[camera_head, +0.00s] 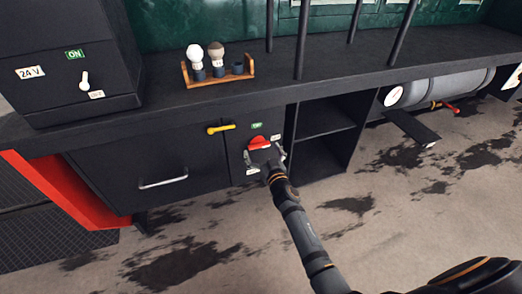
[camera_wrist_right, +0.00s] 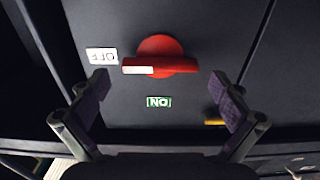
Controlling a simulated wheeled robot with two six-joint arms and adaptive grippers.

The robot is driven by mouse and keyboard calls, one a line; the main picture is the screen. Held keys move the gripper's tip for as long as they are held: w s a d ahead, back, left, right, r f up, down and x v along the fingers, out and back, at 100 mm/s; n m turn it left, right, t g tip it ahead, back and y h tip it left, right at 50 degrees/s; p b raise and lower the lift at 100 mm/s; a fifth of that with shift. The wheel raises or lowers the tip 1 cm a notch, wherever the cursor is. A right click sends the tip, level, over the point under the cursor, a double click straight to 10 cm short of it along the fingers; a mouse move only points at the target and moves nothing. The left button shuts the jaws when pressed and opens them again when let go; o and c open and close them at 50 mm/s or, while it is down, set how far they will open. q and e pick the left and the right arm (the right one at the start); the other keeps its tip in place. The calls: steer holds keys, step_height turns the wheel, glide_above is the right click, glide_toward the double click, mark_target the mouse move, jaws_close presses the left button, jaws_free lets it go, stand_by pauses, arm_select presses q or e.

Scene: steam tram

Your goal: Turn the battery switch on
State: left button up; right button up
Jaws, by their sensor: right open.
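A red rotary switch (camera_head: 259,142) sits on the dark cabinet front under the bench. It also shows in the right wrist view (camera_wrist_right: 160,52), where its bar lies level, its white-marked end towards the white OFF label (camera_wrist_right: 101,55). A green ON label (camera_wrist_right: 158,102) is below it in that view; the same label (camera_head: 257,125) is above the switch in the head view. My right gripper (camera_head: 265,158) is in front of the switch. In the wrist view its two fingers (camera_wrist_right: 165,92) are spread wide and empty, apart from the switch. My left gripper is not in view.
A 24 V box (camera_head: 70,65) with a white lever (camera_head: 84,80) stands on the bench at left. A yellow handle (camera_head: 221,128) sticks out left of the red switch. Upright rods (camera_head: 302,40) rise from the bench. An open shelf (camera_head: 325,120) lies to the right.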

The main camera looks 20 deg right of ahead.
steer(key=shift+w, duration=0.45)
steer(key=c, duration=1.1)
